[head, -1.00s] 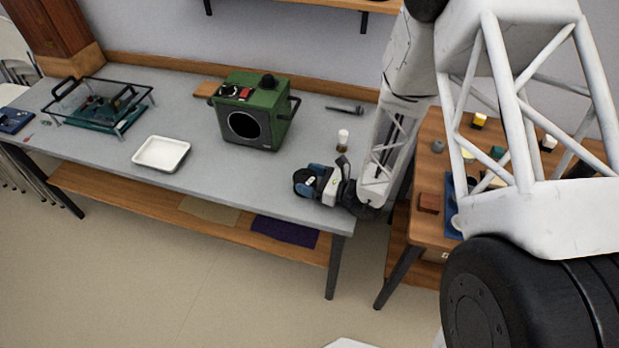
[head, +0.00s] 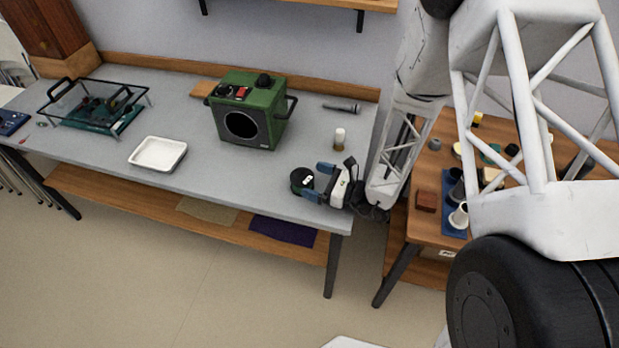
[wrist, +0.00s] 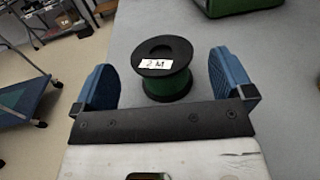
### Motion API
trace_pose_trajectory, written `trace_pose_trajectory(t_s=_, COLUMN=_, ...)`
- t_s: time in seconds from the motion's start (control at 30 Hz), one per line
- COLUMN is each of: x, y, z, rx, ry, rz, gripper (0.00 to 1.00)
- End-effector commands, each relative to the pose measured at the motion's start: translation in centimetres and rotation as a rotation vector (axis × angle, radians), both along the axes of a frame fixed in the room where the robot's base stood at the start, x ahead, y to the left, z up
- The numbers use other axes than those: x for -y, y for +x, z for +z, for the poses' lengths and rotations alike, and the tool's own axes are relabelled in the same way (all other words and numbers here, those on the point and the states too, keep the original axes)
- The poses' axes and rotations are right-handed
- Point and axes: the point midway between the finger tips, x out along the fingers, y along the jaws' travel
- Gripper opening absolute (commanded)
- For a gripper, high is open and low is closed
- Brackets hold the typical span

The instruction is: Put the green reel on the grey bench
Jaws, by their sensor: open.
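The green reel (wrist: 168,86) has black flanges, green winding and a white label reading "2 M". It stands upright on the grey bench (wrist: 285,110), and in the head view the reel (head: 301,181) is near the bench's front right corner. My gripper (head: 316,181) is just to the right of the reel, low over the bench. Its blue fingers are spread wide, with visible gaps on both sides of the reel in the wrist view. Nothing is held between them. The reel's far side is hidden.
A green speaker box (head: 250,112), white tray (head: 158,154), small bottle (head: 339,139) and dark microphone-like object (head: 342,107) are on the bench. A black-framed rack (head: 98,104) stands at left. A wooden table (head: 424,165) with small items is at right, partly behind my arm.

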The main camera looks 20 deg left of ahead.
Motion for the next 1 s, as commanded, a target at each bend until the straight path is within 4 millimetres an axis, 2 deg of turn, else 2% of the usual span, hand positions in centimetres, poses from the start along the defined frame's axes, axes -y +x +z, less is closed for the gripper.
trace_pose_trajectory(t_s=0.17, x=2.1, y=-0.2, z=0.1, rx=0.001, ry=0.0, rz=-0.002, gripper=0.99)
trace_pose_trajectory(t_s=0.7, x=1.9, y=-0.2, z=5.8, rx=0.004, ry=0.0, rz=0.001, gripper=0.99)
trace_pose_trajectory(t_s=1.0, x=2.0, y=-0.3, z=7.0, rx=0.001, ry=0.0, rz=0.001, gripper=0.99)
